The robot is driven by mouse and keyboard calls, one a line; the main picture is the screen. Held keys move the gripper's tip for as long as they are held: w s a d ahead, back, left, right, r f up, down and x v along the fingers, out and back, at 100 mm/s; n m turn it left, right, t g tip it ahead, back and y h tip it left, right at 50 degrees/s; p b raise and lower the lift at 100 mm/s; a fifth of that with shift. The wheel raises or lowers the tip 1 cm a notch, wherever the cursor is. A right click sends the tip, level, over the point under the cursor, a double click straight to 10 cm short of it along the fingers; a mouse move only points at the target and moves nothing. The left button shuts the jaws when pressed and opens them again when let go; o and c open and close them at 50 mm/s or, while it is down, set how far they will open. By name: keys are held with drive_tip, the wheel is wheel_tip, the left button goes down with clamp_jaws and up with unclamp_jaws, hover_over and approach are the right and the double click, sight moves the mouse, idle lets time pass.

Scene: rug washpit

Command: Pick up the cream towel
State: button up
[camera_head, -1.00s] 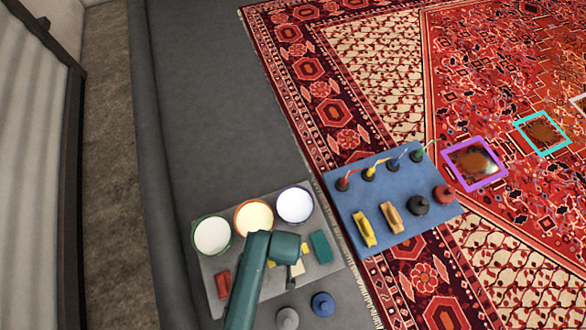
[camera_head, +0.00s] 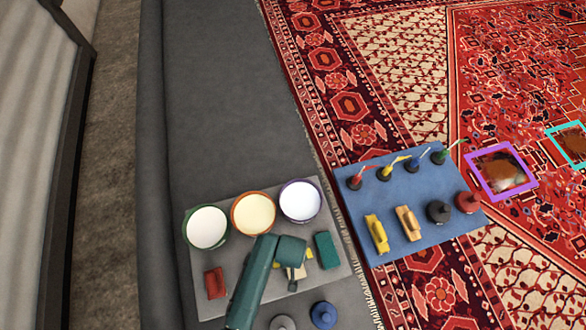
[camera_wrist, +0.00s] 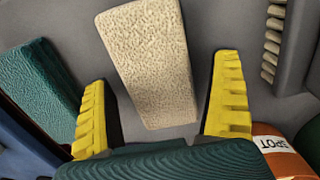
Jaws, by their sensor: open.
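The cream towel (camera_wrist: 148,62) is a folded, nubby block lying on the grey tray (camera_head: 262,289). In the wrist view it lies between the two yellow fingers of my gripper (camera_wrist: 162,75), and its near end reaches in among them. Gaps show between the towel and both fingers. My gripper is open and empty, pointing down above the tray. In the head view my gripper (camera_head: 293,262) and arm cover most of the towel.
A teal towel (camera_head: 328,250) lies just right of my gripper, and a red one (camera_head: 215,283) lies left. Three filled buckets (camera_head: 253,213) line the tray's far side. A blue mat (camera_head: 415,213) with bottles and brushes lies right. Grey floor (camera_head: 220,110) beyond is clear.

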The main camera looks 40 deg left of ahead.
drive_tip(key=shift+r, duration=0.1)
drive_tip(key=c, duration=1.3)
wheel_tip(320, 180, up, 10)
drive_tip(key=p, duration=0.7)
